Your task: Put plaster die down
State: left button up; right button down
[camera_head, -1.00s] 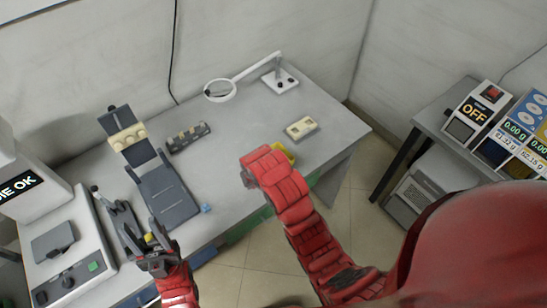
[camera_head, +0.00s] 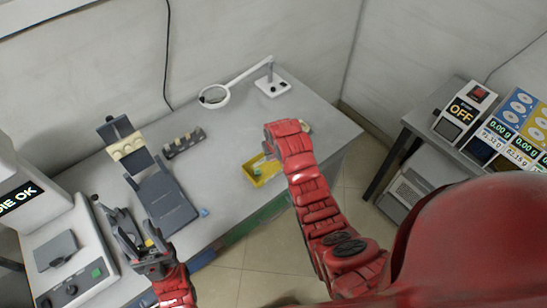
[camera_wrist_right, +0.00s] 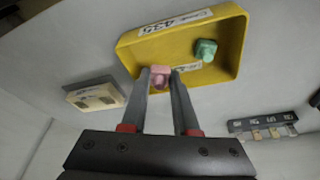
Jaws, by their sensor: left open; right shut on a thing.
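The plaster die shows in the right wrist view as a small pink piece (camera_wrist_right: 160,75) between my right fingertips. My right gripper (camera_wrist_right: 160,84) is shut on it, at the near rim of a yellow tray (camera_wrist_right: 214,72). Whether the die touches the tray I cannot tell. A green piece (camera_wrist_right: 206,51) lies in the tray. In the head view my right gripper (camera_head: 271,140) is over the table just behind the yellow tray (camera_head: 265,180); the die is hidden there. My left gripper (camera_head: 152,262) is open at the table's front left.
A dark rack (camera_head: 185,143) with several pale pieces stands at the table's back. A magnifier lamp (camera_head: 215,96) stands beyond it. A grey stand (camera_head: 168,203) and the DIE OK machine (camera_head: 65,255) are on the left. A beige block (camera_wrist_right: 98,95) sits near the tray.

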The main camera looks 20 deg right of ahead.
aim_at(274, 159)
jog(key=shift+w+d, duration=0.15)
jog(key=shift+d, duration=0.05)
jog(key=shift+f+p, duration=0.25)
jog(key=shift+p, duration=0.25)
notch_tip(274, 159, down, 3)
jog(key=shift+r+p, duration=0.15)
jog(key=shift+p, duration=0.7)
jog(key=shift+f, duration=0.2)
jog(key=shift+f, duration=0.2)
jog(key=c, duration=0.7)
grip_release()
